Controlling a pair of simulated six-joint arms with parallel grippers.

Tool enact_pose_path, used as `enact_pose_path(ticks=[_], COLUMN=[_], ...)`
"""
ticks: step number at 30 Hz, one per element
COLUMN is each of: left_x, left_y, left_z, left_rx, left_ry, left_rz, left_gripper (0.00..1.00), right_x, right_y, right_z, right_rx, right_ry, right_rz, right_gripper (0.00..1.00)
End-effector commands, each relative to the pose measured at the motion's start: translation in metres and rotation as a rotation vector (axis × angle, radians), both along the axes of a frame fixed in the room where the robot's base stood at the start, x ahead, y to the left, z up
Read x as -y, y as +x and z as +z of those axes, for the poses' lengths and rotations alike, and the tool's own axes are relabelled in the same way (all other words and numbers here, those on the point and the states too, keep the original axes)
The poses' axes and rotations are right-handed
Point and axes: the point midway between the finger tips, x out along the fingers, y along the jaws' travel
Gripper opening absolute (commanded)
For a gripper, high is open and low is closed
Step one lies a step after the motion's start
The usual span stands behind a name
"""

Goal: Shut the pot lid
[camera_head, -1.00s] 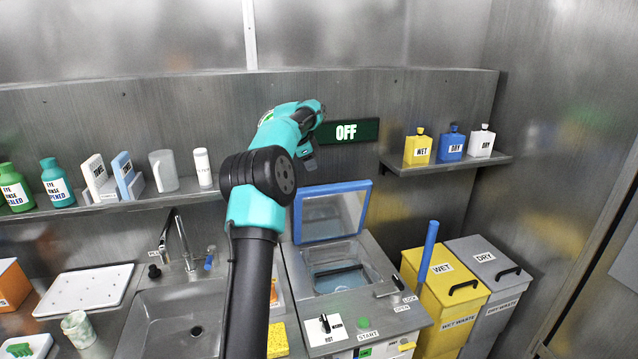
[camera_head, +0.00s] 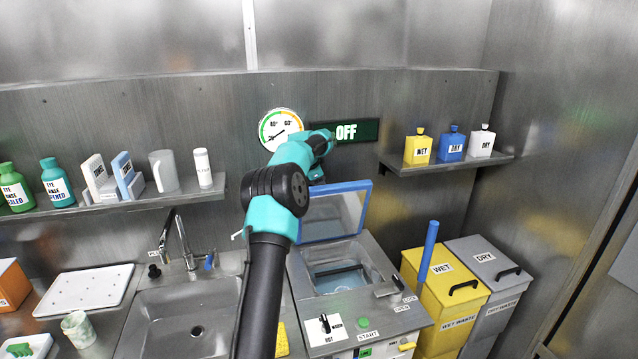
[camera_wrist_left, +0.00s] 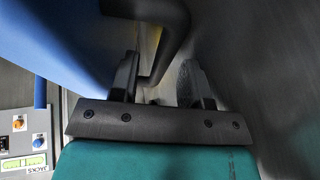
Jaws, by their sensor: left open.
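The pot lid (camera_head: 335,212), a blue frame with a clear panel, stands raised on the back edge of the open pot (camera_head: 343,268) in the head view. My left gripper (camera_head: 317,172) is at the lid's upper edge, its fingers mostly hidden by the arm. In the left wrist view the gripper (camera_wrist_left: 158,78) is open, with a dark curved handle (camera_wrist_left: 172,45) reaching between or just beyond its fingers. The lid's blue surface (camera_wrist_left: 65,40) fills the upper left there. I cannot tell whether the fingers touch the handle. My right gripper is not in view.
An OFF sign (camera_head: 345,131) and a dial (camera_head: 280,128) are on the wall behind the gripper. A shelf (camera_head: 440,165) with bottles is to the right. A blue upright rod (camera_head: 428,250) and waste bins (camera_head: 447,310) stand right of the pot. A sink (camera_head: 180,310) is left.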

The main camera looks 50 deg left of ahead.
Motion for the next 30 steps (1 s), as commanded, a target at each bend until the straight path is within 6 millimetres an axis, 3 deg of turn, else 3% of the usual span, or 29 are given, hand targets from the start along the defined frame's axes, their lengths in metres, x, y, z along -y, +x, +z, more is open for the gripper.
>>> enact_pose_path(ticks=[2, 14, 30], left_x=[0.0000, 0.0000, -0.0012], left_y=[0.0000, -0.0001, -0.0029], left_z=[0.0001, 0.0003, 0.0002], left_rx=[0.000, 0.000, 0.001], left_ry=[0.000, 0.000, 0.003], left_rz=[0.000, 0.000, 0.005], left_gripper=[0.40, 0.01, 0.00], right_x=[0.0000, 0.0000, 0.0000], right_y=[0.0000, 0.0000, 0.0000], right_z=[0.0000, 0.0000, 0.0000], right_rx=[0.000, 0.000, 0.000], right_ry=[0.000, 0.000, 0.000], right_rz=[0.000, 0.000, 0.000], right_gripper=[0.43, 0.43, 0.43])
